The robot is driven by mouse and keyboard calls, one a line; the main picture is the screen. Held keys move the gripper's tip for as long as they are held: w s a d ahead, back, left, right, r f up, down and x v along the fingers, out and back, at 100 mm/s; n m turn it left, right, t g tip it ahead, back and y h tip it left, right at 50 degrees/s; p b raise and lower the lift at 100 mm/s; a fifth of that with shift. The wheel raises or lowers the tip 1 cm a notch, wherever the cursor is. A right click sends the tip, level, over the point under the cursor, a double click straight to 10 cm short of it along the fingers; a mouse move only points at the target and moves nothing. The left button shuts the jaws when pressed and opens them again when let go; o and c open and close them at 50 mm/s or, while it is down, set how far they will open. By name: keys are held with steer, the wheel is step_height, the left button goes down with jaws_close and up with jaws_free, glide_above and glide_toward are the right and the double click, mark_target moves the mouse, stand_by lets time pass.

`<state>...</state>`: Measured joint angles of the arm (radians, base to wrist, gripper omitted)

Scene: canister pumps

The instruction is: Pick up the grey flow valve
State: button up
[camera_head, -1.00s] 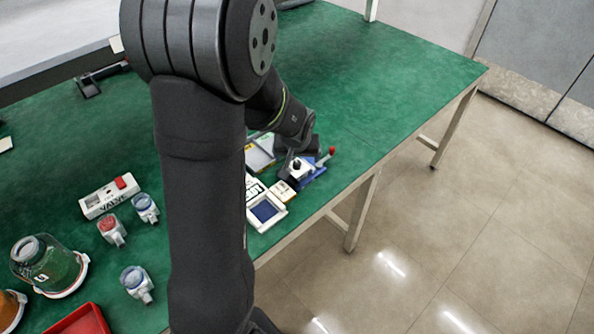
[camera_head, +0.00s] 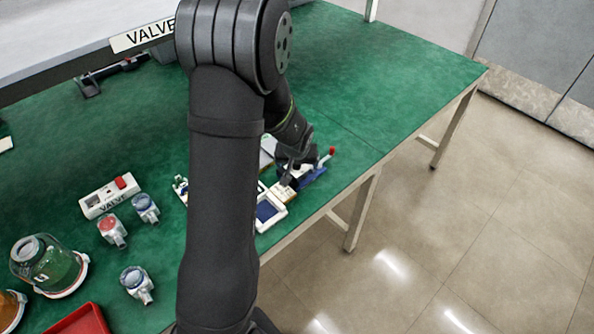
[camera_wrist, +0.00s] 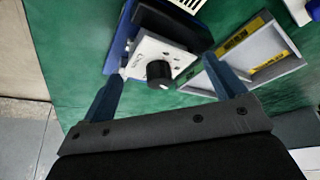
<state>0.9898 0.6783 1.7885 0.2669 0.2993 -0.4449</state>
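A pale grey-white block with a black knob (camera_wrist: 160,74) fits the grey flow valve, though no readable label confirms it. In the wrist view it lies against a blue and black body (camera_wrist: 160,22). My gripper (camera_wrist: 163,66) is open, with one finger left of the block and the other at its right. The block lies between the fingertips; contact cannot be told. In the head view my gripper (camera_head: 288,176) is over this cluster near the table's right edge and hides most of the block. Blue parts (camera_head: 313,174) and a red-tipped lever (camera_head: 331,152) show beside it.
A grey tray with a yellow label (camera_wrist: 268,65) lies close right of the right finger. A white device with a blue window (camera_head: 269,211) sits near the table edge. The far table is clear.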

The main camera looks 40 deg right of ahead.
steer(key=c, duration=0.9)
steer(key=shift+o, duration=0.2)
steer(key=shift+r, duration=0.15)
